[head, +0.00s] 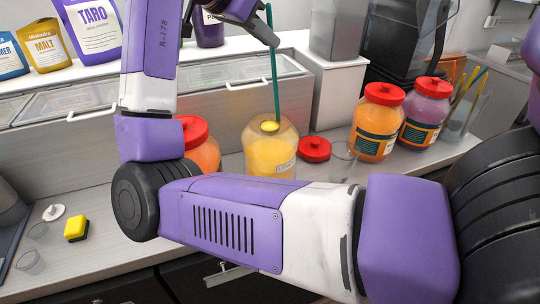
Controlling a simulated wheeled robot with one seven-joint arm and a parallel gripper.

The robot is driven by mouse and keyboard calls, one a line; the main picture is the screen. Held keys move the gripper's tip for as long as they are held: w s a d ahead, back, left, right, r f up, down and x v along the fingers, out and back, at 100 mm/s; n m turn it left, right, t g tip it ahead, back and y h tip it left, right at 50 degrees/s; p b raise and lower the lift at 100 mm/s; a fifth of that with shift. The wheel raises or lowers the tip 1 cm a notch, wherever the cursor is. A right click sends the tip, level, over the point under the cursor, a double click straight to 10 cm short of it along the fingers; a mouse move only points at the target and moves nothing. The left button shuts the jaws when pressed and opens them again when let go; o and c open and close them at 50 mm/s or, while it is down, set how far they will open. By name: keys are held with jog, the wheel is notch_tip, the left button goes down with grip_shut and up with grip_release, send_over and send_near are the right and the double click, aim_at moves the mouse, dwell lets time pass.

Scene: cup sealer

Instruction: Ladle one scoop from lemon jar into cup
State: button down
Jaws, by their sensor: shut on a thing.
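The lemon jar (271,157) stands open on the counter, filled with yellow contents. Its label is partly hidden by my arm. My gripper (266,32) is above the jar, shut on the green handle of the ladle (274,80). The ladle hangs nearly upright, with its lower end at the jar's mouth. A yellow oval shows there; I cannot tell whether it is a filled scoop or the contents below. A clear cup (342,160) stands to the right of the jar and looks empty. Its lower part is close behind my arm.
A red lid (314,149) lies between the lemon jar and the cup. A red-lidded orange jar (202,148) stands left, partly hidden by my arm. Another orange jar (376,122) and a purple jar (425,112) stand right. A yellow sponge (76,227) lies on the left counter.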

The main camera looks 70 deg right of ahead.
notch_tip(320, 180, up, 7)
jog(key=p, duration=0.5)
dwell(0.4)
jog(key=shift+r, duration=0.1)
dwell(0.6)
jog(key=shift+s, duration=0.1)
dwell(0.5)
